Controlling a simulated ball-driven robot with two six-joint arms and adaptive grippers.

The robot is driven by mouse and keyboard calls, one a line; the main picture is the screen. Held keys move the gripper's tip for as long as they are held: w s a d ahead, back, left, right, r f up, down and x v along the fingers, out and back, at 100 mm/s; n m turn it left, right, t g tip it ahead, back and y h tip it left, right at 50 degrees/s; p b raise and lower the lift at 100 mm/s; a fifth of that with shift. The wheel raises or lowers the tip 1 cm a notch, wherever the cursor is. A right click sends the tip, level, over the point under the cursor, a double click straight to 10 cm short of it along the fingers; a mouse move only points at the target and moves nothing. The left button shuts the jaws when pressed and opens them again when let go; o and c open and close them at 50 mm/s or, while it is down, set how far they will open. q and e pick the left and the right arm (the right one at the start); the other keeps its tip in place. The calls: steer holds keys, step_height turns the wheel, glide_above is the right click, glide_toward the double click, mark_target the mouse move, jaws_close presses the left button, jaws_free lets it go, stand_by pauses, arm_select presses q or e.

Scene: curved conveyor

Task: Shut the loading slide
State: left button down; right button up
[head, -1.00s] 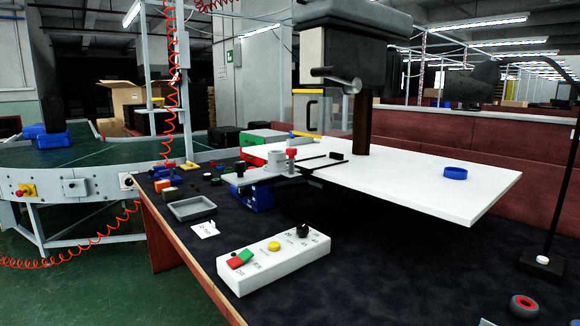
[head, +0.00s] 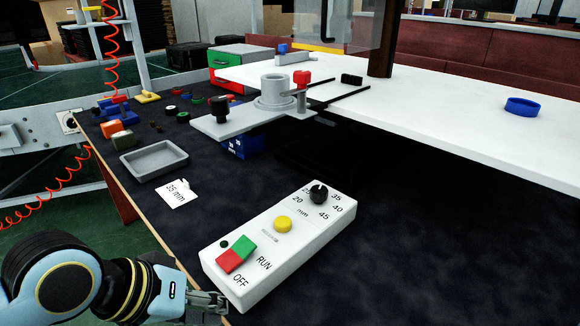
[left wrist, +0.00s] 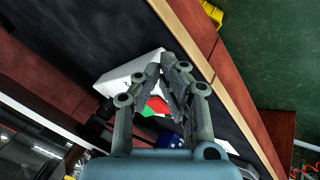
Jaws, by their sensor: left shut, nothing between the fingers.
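The loading slide looks to be the light grey plate (head: 240,119) in the head view, with a black knob (head: 220,107) at its outer end. A grey round cup (head: 275,90) stands on it, beside a red knob (head: 301,78). The plate sticks out past the corner of the white table top (head: 450,110). My left gripper (head: 222,302) is low in the head view, at the OFF end of the white control box (head: 275,245), well short of the slide. In the left wrist view its fingers (left wrist: 168,66) are shut and empty, over the control box (left wrist: 125,75). My right gripper is out of view.
Small coloured parts lie at the back left. A blue ring (head: 522,107) sits on the white top. The dark bench is clear at right.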

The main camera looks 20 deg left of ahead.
arm_select(q)
steer(key=w+r+n+t+h, duration=0.1)
steer(key=n, duration=0.1)
steer(key=w+d+r+n+t+h, duration=0.1)
steer(key=w+r+n, duration=0.1)
steer(key=w+d+r+n+t+h, duration=0.1)
steer(key=w+r+n, duration=0.1)
steer(key=shift+w+d+r+n, duration=0.2)
steer(key=shift+d+n, duration=0.05)
steer(key=shift+n, duration=0.05)
steer(key=w+r+n+t+h, duration=0.2)
steer(key=w+r+n+t, duration=0.15)
steer(key=r+n, duration=0.2)
steer(key=n+t+y, duration=0.2)
steer(key=n+t, duration=0.2)
steer(key=n, duration=1.1)
glide_toward(317, 113)
steer(key=shift+w+f+m+p, duration=0.15)
steer(key=shift+w+m+p, duration=0.1)
steer(key=shift+w+p, duration=0.6)
steer(key=shift+w+d, duration=0.25)
steer(key=shift+w, duration=0.4)
steer(key=x, duration=0.9)
steer(key=shift+d+b, duration=0.1)
steer(key=shift+b, duration=0.3)
steer(key=shift+s, duration=0.1)
